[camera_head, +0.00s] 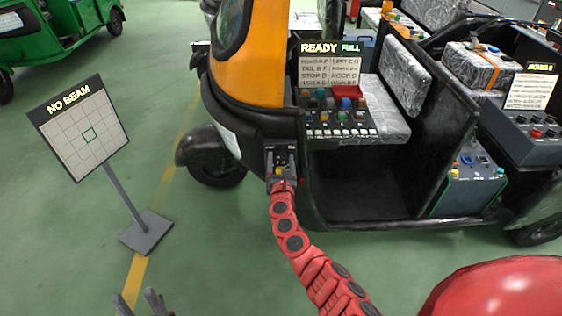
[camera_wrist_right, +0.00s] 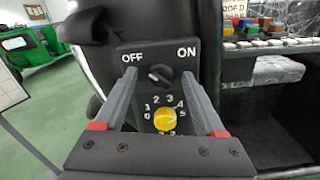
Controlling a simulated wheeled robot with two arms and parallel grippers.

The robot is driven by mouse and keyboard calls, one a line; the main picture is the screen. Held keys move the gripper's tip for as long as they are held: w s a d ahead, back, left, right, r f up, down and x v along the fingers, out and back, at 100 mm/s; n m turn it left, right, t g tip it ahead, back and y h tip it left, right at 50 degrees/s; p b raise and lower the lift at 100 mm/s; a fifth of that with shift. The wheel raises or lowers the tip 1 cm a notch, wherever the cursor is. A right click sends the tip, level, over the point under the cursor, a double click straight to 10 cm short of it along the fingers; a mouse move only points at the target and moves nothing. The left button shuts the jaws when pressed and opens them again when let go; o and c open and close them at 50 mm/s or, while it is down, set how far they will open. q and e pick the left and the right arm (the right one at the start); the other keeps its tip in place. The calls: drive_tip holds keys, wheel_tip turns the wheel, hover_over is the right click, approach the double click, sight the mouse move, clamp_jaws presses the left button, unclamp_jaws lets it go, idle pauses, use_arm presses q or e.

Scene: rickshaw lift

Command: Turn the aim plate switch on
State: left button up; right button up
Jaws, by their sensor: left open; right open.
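The switch box (camera_wrist_right: 158,52) carries a dark rotary switch (camera_wrist_right: 160,74) between the labels OFF and ON. Its pale mark seems to lean up and left, toward OFF. A yellow numbered dial (camera_wrist_right: 169,119) sits below it. My right gripper (camera_wrist_right: 158,84) is open, its fingers on either side of the switch with gaps; I cannot tell any contact. In the head view my right gripper (camera_head: 281,172) is at the box on the rickshaw's front. The aim plate (camera_head: 84,130) stands at left and reads NO BEAM. My left gripper (camera_head: 139,302) is open and empty at the bottom edge.
The black and orange rickshaw (camera_head: 255,70) fills the centre and right. A button panel (camera_head: 337,112) with a READY FULL display (camera_head: 330,48) sits in it. Another control box (camera_head: 470,180) is at right. Green floor (camera_head: 70,265) is clear at left.

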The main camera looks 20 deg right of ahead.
clamp_jaws()
idle(0.3)
